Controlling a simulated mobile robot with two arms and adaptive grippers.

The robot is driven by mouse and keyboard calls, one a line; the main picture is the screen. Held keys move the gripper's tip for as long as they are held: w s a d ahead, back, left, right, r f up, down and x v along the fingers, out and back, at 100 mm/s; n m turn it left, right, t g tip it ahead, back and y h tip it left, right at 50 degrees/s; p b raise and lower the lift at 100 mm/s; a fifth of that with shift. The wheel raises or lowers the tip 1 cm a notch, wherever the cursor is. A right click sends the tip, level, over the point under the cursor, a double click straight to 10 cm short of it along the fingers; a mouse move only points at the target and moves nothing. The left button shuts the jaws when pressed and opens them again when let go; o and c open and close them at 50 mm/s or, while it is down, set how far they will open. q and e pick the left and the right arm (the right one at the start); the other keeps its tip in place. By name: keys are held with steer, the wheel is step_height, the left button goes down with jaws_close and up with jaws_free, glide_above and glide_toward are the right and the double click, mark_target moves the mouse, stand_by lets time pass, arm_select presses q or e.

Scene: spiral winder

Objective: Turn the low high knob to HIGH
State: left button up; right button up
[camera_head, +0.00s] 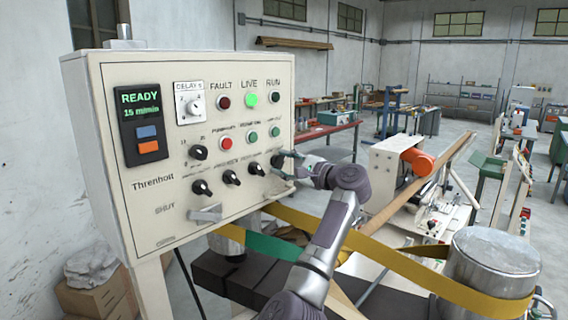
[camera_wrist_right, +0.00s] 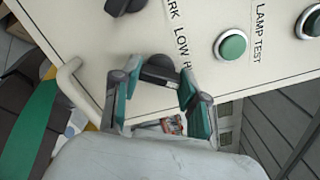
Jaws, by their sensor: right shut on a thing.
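The low high knob (camera_wrist_right: 160,73) is black and sits on the panel beside a partly covered label reading "LOW H". My right gripper (camera_wrist_right: 160,82) has its two green-lined fingers on either side of this knob and is shut on it. In the head view the right gripper (camera_head: 284,165) is at the right end of the lower knob row, against the panel, and covers much of the knob. I cannot tell which way the knob points. My left gripper is not in view.
The cream control panel (camera_head: 150,205) carries other black knobs, coloured buttons and a lit READY display (camera_head: 141,105). A green lamp test button (camera_wrist_right: 231,46) is close to the right gripper. A panel handle (camera_wrist_right: 70,75) and a yellow band (camera_head: 400,262) lie nearby.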

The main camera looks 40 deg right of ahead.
steer(key=o, duration=1.1)
steer(key=shift+o, duration=0.2)
steer(key=shift+s, duration=0.15)
steer(key=s+d, duration=0.1)
steer(key=s, duration=1)
steer(key=shift+s, duration=0.3)
steer(key=shift+f, duration=0.15)
